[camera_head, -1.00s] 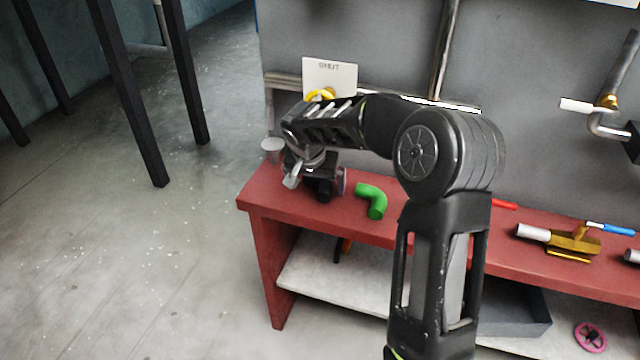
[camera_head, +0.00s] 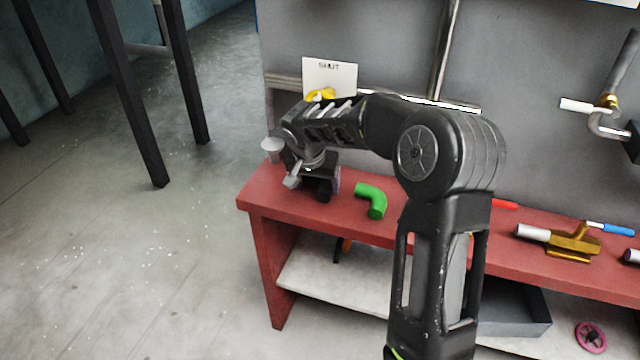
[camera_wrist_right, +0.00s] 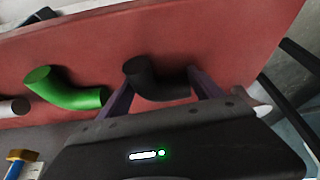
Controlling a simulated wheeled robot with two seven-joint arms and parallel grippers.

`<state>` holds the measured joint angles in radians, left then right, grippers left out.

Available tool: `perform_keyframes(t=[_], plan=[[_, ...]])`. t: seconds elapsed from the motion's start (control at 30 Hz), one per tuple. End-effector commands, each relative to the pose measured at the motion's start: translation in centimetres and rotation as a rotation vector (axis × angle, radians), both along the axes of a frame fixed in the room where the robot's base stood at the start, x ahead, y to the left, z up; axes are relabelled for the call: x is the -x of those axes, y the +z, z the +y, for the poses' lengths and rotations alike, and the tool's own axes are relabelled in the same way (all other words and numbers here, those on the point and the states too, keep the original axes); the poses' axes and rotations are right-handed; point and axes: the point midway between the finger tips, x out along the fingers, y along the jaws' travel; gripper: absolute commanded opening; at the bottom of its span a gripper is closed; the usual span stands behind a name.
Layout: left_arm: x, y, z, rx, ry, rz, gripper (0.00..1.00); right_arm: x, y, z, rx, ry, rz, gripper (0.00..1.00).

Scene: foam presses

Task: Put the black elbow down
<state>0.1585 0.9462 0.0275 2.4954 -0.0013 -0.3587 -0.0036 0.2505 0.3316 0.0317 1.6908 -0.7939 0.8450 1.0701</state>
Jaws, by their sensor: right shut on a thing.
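The black elbow (camera_wrist_right: 152,82) is a short bent dark pipe piece. In the right wrist view it sits between the two purple-grey fingers of my right gripper (camera_wrist_right: 162,92), which is shut on it. In the head view my right gripper (camera_head: 322,186) points down at the left end of the red bench top (camera_head: 268,196). The dark end of the elbow (camera_head: 323,197) shows just below the fingers, at or very close to the bench surface; I cannot tell if it touches. My left gripper is not in view.
A green elbow (camera_head: 372,199) lies on the bench just right of my right gripper. A brass valve (camera_head: 572,240) with a white pipe lies farther right. A white cup-like piece (camera_head: 272,146) stands behind the gripper. The bench's left edge is close by.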

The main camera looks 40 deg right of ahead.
Motion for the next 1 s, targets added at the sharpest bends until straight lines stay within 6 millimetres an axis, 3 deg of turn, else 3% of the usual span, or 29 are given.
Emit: perform_keyframes(t=[0.27,0.77,1.0], plan=[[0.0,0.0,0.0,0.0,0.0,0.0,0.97,0.0,0.0,0.0,0.0,0.0,0.0,0.22],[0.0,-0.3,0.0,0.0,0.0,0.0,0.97,0.2,0.9,0.4,0.001,0.002,-0.002,0.22],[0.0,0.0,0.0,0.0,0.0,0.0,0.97,0.1,3.9,0.3,0.001,0.0,-0.004,0.22]])
